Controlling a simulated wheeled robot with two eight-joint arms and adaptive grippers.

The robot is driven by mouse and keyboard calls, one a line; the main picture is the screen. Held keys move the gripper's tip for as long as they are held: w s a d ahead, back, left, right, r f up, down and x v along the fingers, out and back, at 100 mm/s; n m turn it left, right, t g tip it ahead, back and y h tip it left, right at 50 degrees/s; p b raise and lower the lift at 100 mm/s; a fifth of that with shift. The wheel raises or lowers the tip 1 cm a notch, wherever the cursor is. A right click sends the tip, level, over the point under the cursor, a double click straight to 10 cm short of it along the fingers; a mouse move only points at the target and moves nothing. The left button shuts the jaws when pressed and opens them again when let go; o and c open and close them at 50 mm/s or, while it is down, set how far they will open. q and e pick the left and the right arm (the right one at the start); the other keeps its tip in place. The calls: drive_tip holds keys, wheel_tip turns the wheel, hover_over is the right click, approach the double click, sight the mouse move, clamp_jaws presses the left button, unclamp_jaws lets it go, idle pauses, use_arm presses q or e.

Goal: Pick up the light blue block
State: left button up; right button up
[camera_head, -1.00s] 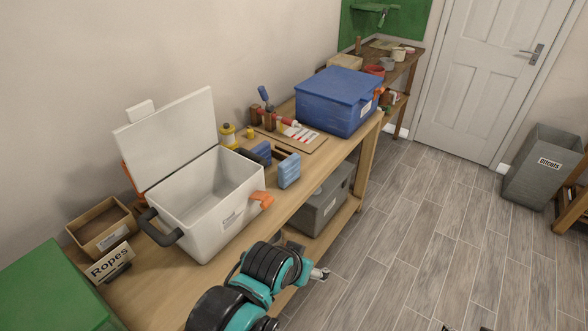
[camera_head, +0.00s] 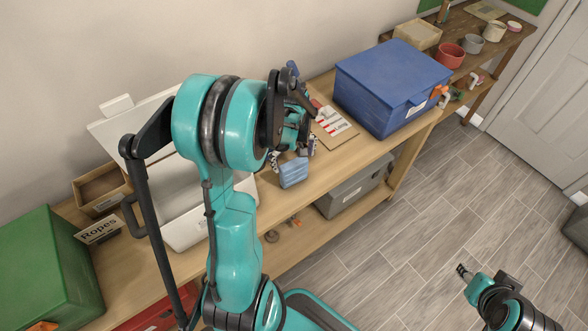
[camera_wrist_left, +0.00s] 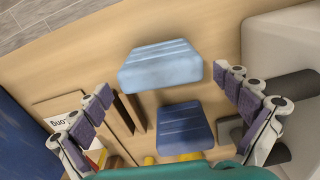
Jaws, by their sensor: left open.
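The light blue block (camera_head: 293,173) stands on the wooden bench beside the white box. In the left wrist view the light blue block (camera_wrist_left: 160,66) lies between and beyond my spread fingers, apart from them. My left gripper (camera_head: 294,152) is open and above the block in the head view, its arm hiding part of the bench. Both its fingers show in the left wrist view (camera_wrist_left: 164,88), with nothing between them held. My right gripper (camera_head: 464,271) is over the floor at the lower right; its jaw state is too small to tell.
A dark blue block (camera_wrist_left: 185,128) sits close to the light blue one. The open white box (camera_head: 185,232) is on one side, a card with red and white items (camera_head: 335,128) and a large blue box (camera_head: 390,90) on the other. A grey bin (camera_head: 352,190) is below.

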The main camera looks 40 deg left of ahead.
sight(294, 173)
use_arm(q)
drive_tip(key=shift+s+f, duration=0.1)
drive_tip(key=shift+f, duration=0.6)
wheel_tip(294, 173, down, 6)
drive_tip(key=b, duration=0.2)
drive_tip(key=shift+d+r+b, duration=0.1)
drive_tip(key=shift+b, duration=0.3)
drive_tip(key=shift+r, duration=0.1)
drive_tip(key=c, duration=1.3)
